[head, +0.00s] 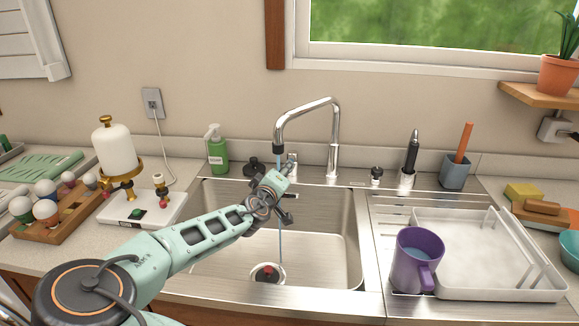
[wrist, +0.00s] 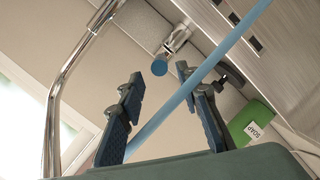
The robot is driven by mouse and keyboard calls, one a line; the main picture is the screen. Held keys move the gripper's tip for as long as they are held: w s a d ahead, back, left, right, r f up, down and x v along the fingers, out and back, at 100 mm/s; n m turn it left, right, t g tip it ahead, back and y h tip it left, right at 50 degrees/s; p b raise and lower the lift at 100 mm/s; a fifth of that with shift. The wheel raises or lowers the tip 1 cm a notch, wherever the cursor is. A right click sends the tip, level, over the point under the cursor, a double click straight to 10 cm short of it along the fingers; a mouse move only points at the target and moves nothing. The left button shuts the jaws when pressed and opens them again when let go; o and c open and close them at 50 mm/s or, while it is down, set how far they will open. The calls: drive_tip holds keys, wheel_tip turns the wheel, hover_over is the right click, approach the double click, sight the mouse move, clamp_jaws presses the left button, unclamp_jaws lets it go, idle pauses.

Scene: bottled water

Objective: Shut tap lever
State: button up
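The chrome tap (head: 335,130) rises behind the sink, and a blue stream of water (head: 281,240) falls from its spout into the basin. In the wrist view, a short chrome fitting with a blue round end, apparently the tap lever (wrist: 160,67), lies ahead, between the fingertip directions. In the head view, a small chrome part (head: 292,160) shows behind my gripper, partly hidden. My gripper (wrist: 160,78) is open and empty, its two dark fingers apart. The water stream (wrist: 185,93) crosses the wrist view in front of or between the fingers. No contact with the lever is visible.
A green soap bottle (head: 217,152) and a dark small bottle or knob (head: 253,166) stand left of the tap. A purple mug (head: 415,262) and white drying rack (head: 470,250) are right of the sink (head: 325,255). A red-topped drain is in the basin.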

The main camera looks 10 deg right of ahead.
drive_tip(key=x, duration=0.7)
drive_tip(key=shift+w+d+f, duration=0.15)
drive_tip(key=shift+w, duration=0.15)
drive_tip(key=shift+c, duration=0.7)
clamp_jaws()
